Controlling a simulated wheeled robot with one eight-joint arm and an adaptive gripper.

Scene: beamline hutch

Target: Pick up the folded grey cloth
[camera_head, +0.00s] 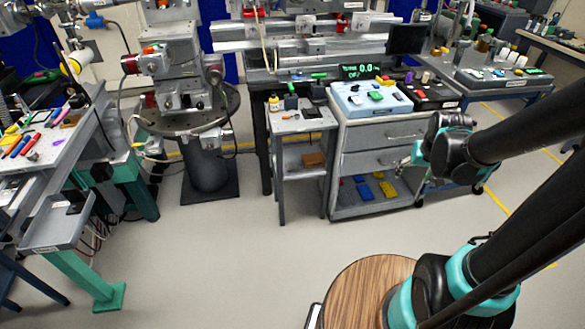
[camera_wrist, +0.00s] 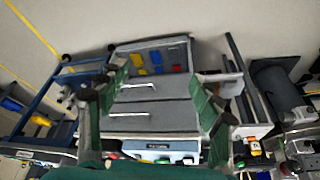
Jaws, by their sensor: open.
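I cannot make out a folded grey cloth with certainty in either view. My gripper (camera_head: 410,158) is at the right of the head view, in front of the grey drawer cart (camera_head: 375,135). In the wrist view my gripper (camera_wrist: 160,82) is open and empty, its two green fingers spread left and right. The cart, seen upside down, shows between and beyond them, with its drawer fronts (camera_wrist: 150,115) and lower shelf. The shelf holds blue blocks (camera_head: 364,192) and yellow blocks (camera_head: 388,189). The arm hides part of the cart's right side.
A small side table (camera_head: 303,123) stands left of the cart, with a brown box (camera_head: 313,159) on its shelf. A cluttered bench (camera_head: 60,150) and grey tray (camera_head: 60,222) are at left. The middle floor is clear.

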